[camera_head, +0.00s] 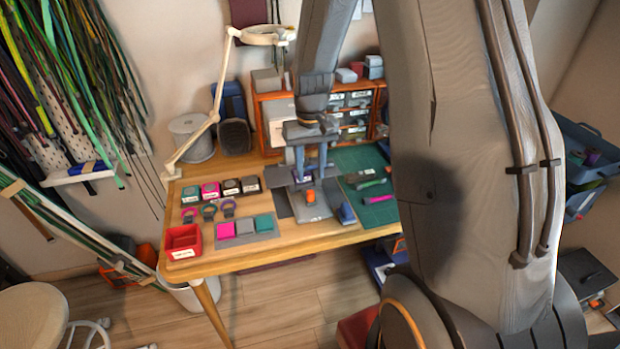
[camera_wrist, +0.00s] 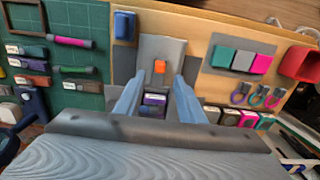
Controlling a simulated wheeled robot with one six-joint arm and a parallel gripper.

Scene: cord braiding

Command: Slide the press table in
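The press (camera_head: 312,207) stands near the front edge of the wooden table. I take its grey plate (camera_wrist: 163,46), running toward the table edge, to be the press table. A small orange block (camera_head: 310,196) sits on this plate and also shows in the wrist view (camera_wrist: 159,67). My gripper (camera_head: 311,174) is above the press, pointing down. In the wrist view its two blue fingers (camera_wrist: 158,80) are apart, with the orange block just beyond their tips. A dark part with purple labels (camera_wrist: 153,103) shows between the fingers. Contact with the plate cannot be told.
A blue block (camera_head: 346,213) stands right beside the plate. A green mat (camera_head: 364,160) with tools lies to the right. A grey tray (camera_head: 262,232) with coloured pieces and a red bin (camera_head: 183,241) are on the left. An orange drawer cabinet (camera_head: 268,102) stands behind.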

